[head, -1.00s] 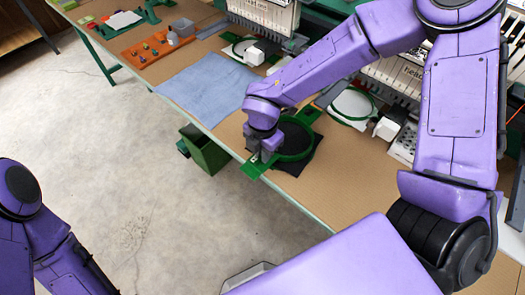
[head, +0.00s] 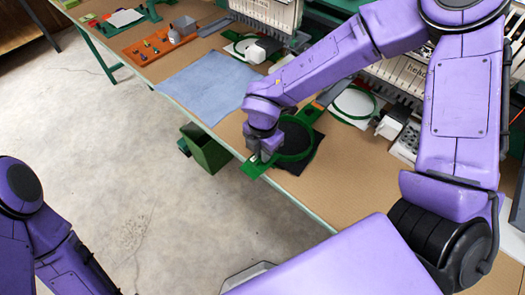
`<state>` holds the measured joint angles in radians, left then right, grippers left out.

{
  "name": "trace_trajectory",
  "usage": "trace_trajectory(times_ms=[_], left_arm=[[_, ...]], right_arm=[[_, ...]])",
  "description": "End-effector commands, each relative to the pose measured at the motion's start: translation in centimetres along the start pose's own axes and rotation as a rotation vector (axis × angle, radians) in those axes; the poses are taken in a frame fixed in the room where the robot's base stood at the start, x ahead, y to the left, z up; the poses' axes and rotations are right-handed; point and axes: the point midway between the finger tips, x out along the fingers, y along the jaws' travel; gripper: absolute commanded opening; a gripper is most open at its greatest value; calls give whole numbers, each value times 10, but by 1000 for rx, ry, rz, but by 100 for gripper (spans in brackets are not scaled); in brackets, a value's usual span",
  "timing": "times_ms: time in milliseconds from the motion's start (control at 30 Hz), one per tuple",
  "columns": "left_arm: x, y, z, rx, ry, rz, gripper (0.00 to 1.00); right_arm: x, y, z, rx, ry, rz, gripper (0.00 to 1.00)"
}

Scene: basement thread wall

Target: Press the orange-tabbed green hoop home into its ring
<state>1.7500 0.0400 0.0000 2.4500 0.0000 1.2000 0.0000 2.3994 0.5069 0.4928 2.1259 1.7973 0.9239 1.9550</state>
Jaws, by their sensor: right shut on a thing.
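A green hoop (head: 307,151) with dark cloth inside it lies at the front part of the bench, under my right forearm. Dark cloth (head: 313,157) sticks out around its right and near sides. My right gripper (head: 262,157) points down at the hoop's near left side and is shut on the hoop by its green bracket (head: 251,169), close to the bench's front edge. The fingertips are mostly hidden by the wrist.
Another green hoop with white cloth (head: 352,106) is at the machine behind. A blue cloth (head: 205,86) lies left on the bench (head: 343,190). An orange tray (head: 158,44) with small parts is farther left.

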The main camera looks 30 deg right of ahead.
Motion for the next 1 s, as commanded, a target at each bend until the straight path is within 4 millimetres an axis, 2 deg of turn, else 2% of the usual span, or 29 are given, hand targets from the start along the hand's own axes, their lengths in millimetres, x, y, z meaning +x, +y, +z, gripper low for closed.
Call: trace_trajectory(times_ms=[1000], left_arm=[[8, 1, 3, 0, 0, 0, 35]], right_arm=[[10, 0, 0, 0, 0, 0, 0]])
